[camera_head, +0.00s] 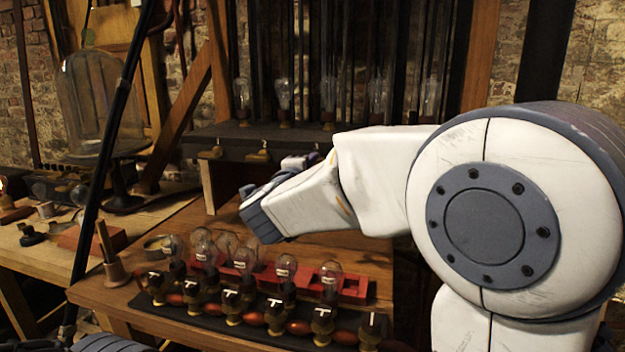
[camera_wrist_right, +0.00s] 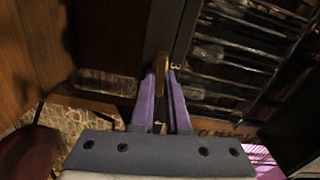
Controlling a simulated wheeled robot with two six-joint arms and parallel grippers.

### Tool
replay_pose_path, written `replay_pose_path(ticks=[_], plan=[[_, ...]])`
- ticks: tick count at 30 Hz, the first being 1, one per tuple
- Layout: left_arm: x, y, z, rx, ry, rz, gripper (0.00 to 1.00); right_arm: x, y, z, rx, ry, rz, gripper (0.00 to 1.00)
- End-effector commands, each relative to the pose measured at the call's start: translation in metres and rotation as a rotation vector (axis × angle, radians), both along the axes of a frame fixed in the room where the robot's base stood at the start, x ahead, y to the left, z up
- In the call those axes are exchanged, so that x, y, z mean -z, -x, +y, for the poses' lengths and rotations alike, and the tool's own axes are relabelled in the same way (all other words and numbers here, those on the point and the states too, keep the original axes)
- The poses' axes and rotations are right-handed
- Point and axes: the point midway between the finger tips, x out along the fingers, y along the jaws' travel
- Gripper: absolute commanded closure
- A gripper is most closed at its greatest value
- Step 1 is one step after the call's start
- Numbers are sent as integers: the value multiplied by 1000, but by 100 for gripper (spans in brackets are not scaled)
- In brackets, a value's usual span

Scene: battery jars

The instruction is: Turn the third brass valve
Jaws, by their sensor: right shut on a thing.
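A row of brass valves sits along the front of a dark ledge (camera_head: 230,133) in the head view. Two of them show clearly, a left one (camera_head: 210,152) and another to its right (camera_head: 258,152). My right gripper (camera_head: 312,158) reaches to the ledge right of these, its fingers mostly hidden by my own wrist. In the right wrist view its purple fingers (camera_wrist_right: 161,100) are shut on a brass valve (camera_wrist_right: 162,72), beside a small mark that looks like a 3.
Glass jars (camera_head: 284,92) stand on the ledge behind the valves. Below, several bulbs (camera_head: 286,268) and black labelled knobs (camera_head: 322,318) fill the wooden bench (camera_head: 150,312). A large bell jar (camera_head: 90,95) stands at the left, near a dark slanting rod (camera_head: 104,150).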

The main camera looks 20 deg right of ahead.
Motion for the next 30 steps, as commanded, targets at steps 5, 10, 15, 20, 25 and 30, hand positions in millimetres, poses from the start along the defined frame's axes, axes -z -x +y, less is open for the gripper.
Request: replay_pose_path(ticks=[5,10,15,20,25,30], plan=[[15,0,0,0,0,0,50,3,0,-1,4,-69,-47,100],[20,0,0,0,0,0,50,3,1,-1,4,-104,-69,100],[21,0,0,0,0,0,50,2,1,-1,4,-119,-78,100],[21,0,0,0,0,0,50,1,0,-1,5,-120,-79,100],[21,0,0,0,0,0,50,1,0,-1,5,-119,-79,100],[21,0,0,0,0,0,50,1,0,-1,4,-119,-78,56]])
